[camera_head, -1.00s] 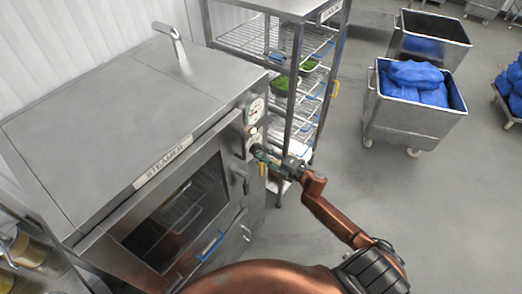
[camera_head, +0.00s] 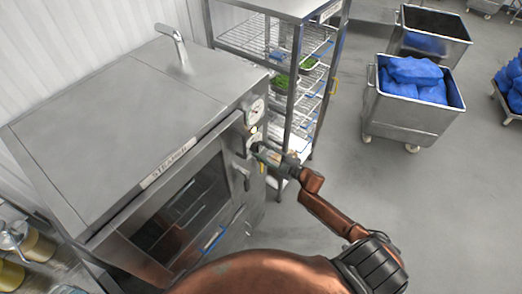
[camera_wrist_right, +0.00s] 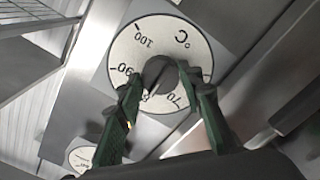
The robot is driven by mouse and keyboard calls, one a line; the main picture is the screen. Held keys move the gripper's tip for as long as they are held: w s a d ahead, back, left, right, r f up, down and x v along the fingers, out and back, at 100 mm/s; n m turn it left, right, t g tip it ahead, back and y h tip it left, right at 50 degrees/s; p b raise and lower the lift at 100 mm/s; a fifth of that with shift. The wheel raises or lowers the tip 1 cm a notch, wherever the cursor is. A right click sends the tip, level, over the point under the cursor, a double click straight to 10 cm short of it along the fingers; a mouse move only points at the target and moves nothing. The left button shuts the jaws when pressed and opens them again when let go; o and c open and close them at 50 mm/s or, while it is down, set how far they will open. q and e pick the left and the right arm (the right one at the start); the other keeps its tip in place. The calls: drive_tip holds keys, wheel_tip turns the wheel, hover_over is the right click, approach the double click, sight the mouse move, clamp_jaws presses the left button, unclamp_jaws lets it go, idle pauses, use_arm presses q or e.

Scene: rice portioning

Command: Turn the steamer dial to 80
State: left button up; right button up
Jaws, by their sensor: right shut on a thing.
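The steel steamer (camera_head: 120,110) stands at left in the head view, with its door shut. Its dial shows in the right wrist view as a round white °C scale (camera_wrist_right: 190,38) with a dark centre knob (camera_wrist_right: 162,74). The numbers 100, 90 and 70 can be read; the 80 is not readable. A pale line on the knob points between 90 and 70. My right gripper (camera_wrist_right: 163,92) is shut on the knob, with a green finger on each side. In the head view my right gripper (camera_head: 258,150) is at the steamer's front panel. My left gripper is not in view.
A round gauge (camera_head: 254,111) sits above the dial. A wire rack (camera_head: 292,75) with green-filled trays stands just behind. Steel carts, one with blue bags (camera_head: 414,80), stand right. The floor (camera_head: 450,200) is open.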

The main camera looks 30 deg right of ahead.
idle(0.4)
drive_tip(key=o, duration=1.1)
drive_tip(key=shift+d, duration=0.1)
drive_tip(key=v, duration=1.2)
drive_tip(key=shift+f, duration=0.15)
